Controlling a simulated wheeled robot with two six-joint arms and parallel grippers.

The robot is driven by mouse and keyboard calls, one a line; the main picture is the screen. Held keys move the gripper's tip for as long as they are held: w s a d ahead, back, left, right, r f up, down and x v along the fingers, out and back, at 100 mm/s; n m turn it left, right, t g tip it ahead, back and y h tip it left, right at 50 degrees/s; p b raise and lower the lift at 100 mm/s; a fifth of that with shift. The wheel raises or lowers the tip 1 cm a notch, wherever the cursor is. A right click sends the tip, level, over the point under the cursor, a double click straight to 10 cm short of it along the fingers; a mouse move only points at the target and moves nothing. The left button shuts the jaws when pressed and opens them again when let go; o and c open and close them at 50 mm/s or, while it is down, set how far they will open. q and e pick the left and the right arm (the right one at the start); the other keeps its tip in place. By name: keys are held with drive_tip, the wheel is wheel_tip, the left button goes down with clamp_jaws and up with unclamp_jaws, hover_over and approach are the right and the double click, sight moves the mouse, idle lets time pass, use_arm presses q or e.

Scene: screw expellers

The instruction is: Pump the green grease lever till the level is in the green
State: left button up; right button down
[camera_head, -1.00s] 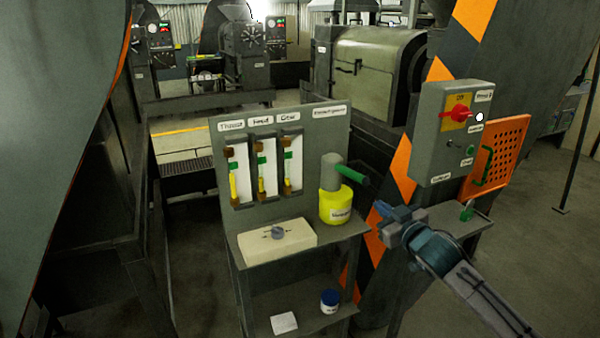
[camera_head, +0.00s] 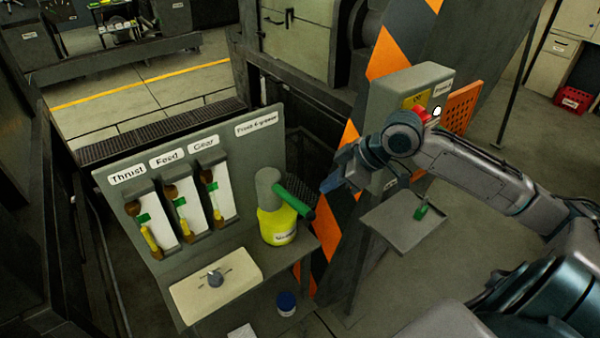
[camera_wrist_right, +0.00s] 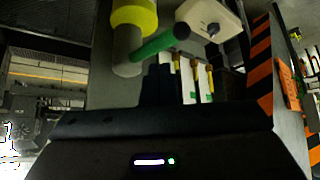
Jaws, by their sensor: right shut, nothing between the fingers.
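The green grease lever (camera_head: 293,198) sticks out to the right and slightly down from the grey head of the yellow grease pump (camera_head: 278,226). Three level gauges, Thrust (camera_head: 152,222), Feed (camera_head: 187,209) and Gear (camera_head: 217,195), stand on the grey panel, each with a green band and yellow below it. My right gripper (camera_head: 331,183) is shut and empty, just right of the lever's tip and apart from it. The wrist view shows the lever (camera_wrist_right: 160,46) beyond the dark fingers (camera_wrist_right: 165,84). My left gripper is out of view.
A cream box with a grey knob (camera_head: 215,279) sits on the panel's shelf. A blue-lidded jar (camera_head: 286,303) stands lower. A striped post (camera_head: 343,205), a control box (camera_head: 405,92) and a small grey tray (camera_head: 402,225) are on the right.

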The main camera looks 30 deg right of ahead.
sight(302, 205)
drive_tip(key=shift+s+a+x, duration=0.15)
drive_tip(key=shift+x, duration=1.4)
drive_tip(key=shift+s+a+x, duration=0.1)
drive_tip(key=shift+a+x, duration=0.05)
drive_tip(key=shift+x, duration=1.4)
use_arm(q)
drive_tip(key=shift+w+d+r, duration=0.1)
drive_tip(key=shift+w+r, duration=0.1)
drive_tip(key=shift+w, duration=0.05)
